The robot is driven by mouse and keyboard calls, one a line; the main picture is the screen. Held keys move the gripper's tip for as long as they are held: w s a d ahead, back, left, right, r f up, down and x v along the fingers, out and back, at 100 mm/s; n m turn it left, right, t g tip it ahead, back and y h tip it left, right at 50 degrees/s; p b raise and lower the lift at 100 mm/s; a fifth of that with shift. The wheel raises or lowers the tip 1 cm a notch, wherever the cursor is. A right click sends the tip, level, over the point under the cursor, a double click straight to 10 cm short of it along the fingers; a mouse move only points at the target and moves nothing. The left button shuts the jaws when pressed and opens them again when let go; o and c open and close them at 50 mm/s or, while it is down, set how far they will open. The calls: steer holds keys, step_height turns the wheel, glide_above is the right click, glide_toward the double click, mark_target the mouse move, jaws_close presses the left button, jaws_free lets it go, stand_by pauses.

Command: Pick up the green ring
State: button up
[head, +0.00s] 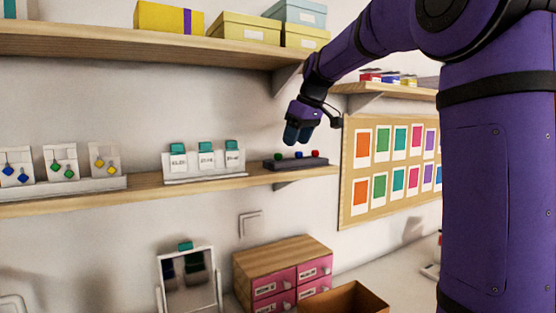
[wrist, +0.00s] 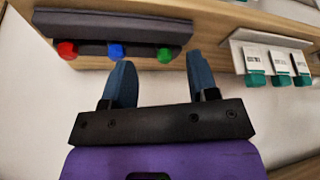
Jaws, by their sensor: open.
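The green ring (head: 277,156) is small and sits at the left end of a dark holder (head: 305,163) on the middle shelf. In the wrist view, which shows the row the other way round, the green ring (wrist: 165,54) is at the holder's right end. My gripper (head: 297,135) is above the holder in the head view. In the wrist view my gripper (wrist: 161,76) is open and empty. The green ring shows beyond the fingertips, between them and nearer the right finger. The ring's opening is too small to make out.
A blue ring (head: 298,155) and a red ring (head: 315,153) sit on the same holder. A white stand with several cards (head: 205,160) is left of it on the shelf (head: 140,193). An upper shelf (head: 130,41) runs above. A board of coloured cards (head: 392,170) hangs right.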

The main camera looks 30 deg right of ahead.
mark_target(278, 160)
steer(key=shift+w+a, duration=0.25)
steer(key=shift+w, duration=0.35)
steer(key=shift+w+a, duration=0.25)
steer(key=shift+w, duration=0.35)
steer(key=shift+w+a, duration=0.25)
steer(key=shift+w, duration=0.35)
steer(key=shift+x, duration=2.6)
